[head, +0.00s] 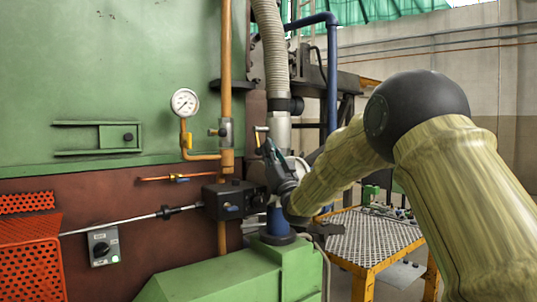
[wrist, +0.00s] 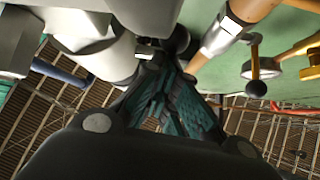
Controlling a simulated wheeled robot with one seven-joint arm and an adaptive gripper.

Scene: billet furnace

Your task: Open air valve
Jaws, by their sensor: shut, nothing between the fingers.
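My gripper (head: 269,150) points up just in front of the pale grey pipe (head: 279,132), with its fingers shut and empty. In the wrist view the dark teal fingers (wrist: 168,72) come together near a small metal lever end (wrist: 147,50). A small yellowish lever (head: 262,129) shows just above the fingertips in the head view, beside the grey pipe. I cannot tell whether the fingers touch it, and the gripper hides part of this spot. Another valve (head: 222,130) sits on the orange pipe to the left; its black-knobbed lever (wrist: 256,86) shows in the wrist view.
A pressure gauge (head: 185,102) stands left of the orange pipe (head: 226,60). A black box (head: 225,201) is below it, and a green housing (head: 235,275) lies lower. A yellow-framed grated table (head: 372,236) stands right, under my arm. A blue pipe (head: 332,75) rises behind.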

